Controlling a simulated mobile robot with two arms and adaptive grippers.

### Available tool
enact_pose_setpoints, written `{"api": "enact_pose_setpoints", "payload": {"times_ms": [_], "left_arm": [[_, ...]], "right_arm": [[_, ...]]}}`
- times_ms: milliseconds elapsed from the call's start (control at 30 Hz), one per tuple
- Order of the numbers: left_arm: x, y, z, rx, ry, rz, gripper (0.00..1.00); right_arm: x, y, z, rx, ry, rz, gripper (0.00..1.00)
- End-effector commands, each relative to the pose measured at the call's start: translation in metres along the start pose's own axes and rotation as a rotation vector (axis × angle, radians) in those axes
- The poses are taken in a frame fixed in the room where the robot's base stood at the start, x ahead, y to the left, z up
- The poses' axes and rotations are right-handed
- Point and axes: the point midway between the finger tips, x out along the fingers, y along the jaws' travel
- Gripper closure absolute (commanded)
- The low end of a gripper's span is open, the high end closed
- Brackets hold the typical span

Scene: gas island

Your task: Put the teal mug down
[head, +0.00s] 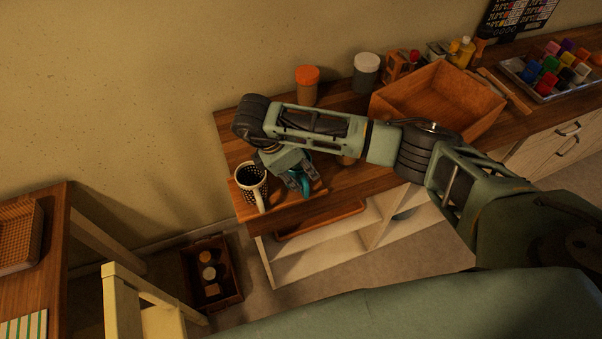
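The teal mug (297,174) shows only in part, at the left end of the wooden counter. My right gripper (298,182) points down there, and its fingers are closed about the mug. The gripper hides much of the mug, so I cannot tell whether its base touches the wood. A black-and-white patterned mug (250,190) stands just left of the gripper, close to the counter's left edge. My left gripper is not in view.
The counter (232,133) holds an orange-lidded jar (307,86), a white-lidded jar (366,73), an open wooden box (435,98) and a tray of colourful pots (553,70). A crate (212,272) with jars sits on the floor. A wooden table (52,262) is at left.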

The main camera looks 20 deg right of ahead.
Motion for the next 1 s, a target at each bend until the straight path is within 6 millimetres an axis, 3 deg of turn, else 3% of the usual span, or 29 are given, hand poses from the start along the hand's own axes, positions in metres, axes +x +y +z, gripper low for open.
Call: {"api": "enact_pose_setpoints", "payload": {"times_ms": [167,300,500,700,1000], "left_arm": [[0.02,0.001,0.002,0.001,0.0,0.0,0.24],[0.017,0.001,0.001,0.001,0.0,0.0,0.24],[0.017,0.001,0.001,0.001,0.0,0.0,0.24],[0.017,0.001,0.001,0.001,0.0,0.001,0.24],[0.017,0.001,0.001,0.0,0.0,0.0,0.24]], "right_arm": [[-0.034,0.002,-0.003,-0.003,0.004,0.008,0.75],[-0.069,0.002,0.0,-0.002,-0.001,0.007,0.75],[-0.096,0.001,0.0,-0.001,0.0,0.005,0.75],[-0.107,0.0,-0.001,-0.001,0.001,0.002,0.75],[-0.108,-0.001,-0.001,-0.001,0.002,0.0,0.75]]}}
